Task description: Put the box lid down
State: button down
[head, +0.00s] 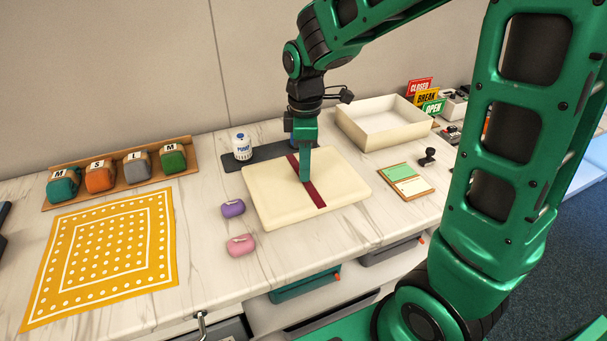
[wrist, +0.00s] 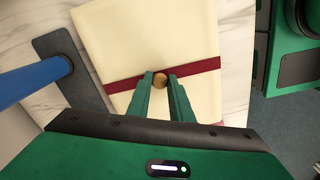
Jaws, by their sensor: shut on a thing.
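The box lid (head: 268,204) is a flat cream square with a dark red band across it. It is low over the marble counter, and I cannot tell whether it touches the counter. My gripper (head: 305,178) points down at the lid's middle. In the wrist view my gripper (wrist: 160,82) is shut on the lid's small round wooden knob, which sits on the red band of the lid (wrist: 180,40). In the head view the fingers hide the knob. The open cream box (head: 350,128) stands behind the lid to the right, with no lid on it.
A green-paned board (head: 406,180) and a stamp (head: 428,157) are right. A yellow dotted cloth (head: 105,253) covers the left counter.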

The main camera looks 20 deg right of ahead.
jog(key=shift+f, duration=1.55)
jog(key=c, duration=1.6)
grip_release()
notch_tip(320, 180, up, 12)
jog(key=s+d+f+m, duration=0.1)
jog(key=s+d+m, duration=0.4)
jog(key=s+m, duration=0.1)
jog(key=s+d+f+m, duration=0.2)
jog(key=s+d+m, duration=0.4)
jog(key=s, duration=0.3)
jog(key=s+d+f+m, duration=0.2)
jog(key=s+d+m, duration=0.4)
jog(key=s+m, duration=0.1)
jog(key=shift+s+d+m, duration=0.2)
jog(key=shift+s+m, duration=0.2)
jog(key=shift+s, duration=0.3)
